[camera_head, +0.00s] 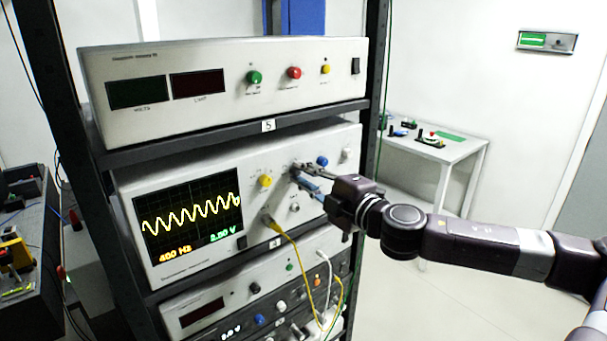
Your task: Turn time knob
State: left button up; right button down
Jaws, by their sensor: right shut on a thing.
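The oscilloscope (190,271) sits on the rack's middle shelf. Its screen (190,216) shows a yellow wave, "400 Hz" in orange and "2.50 V" in green. My right gripper (301,173) reaches in from the right and is shut on a knob on the front panel, between the yellow knob (265,181) and the blue knob (322,161). The fingers mostly hide the gripped knob, and its label cannot be read. My left gripper is not in view.
A power supply (225,112) with two dark displays sits on the shelf above. Yellow and white cables (297,252) hang below the gripper toward the lower instruments. A white side table (455,152) stands at the right. The floor between is open.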

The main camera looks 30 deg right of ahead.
jog(key=n, duration=0.6)
jog(key=shift+n, duration=0.3)
jog(key=n, duration=0.4)
jog(key=shift+f+n, duration=0.1)
jog(key=shift+n, duration=0.3)
jog(key=c, duration=1.8)
grip_release()
jog(key=shift+c, duration=0.2)
notch_tip(320, 180, up, 10)
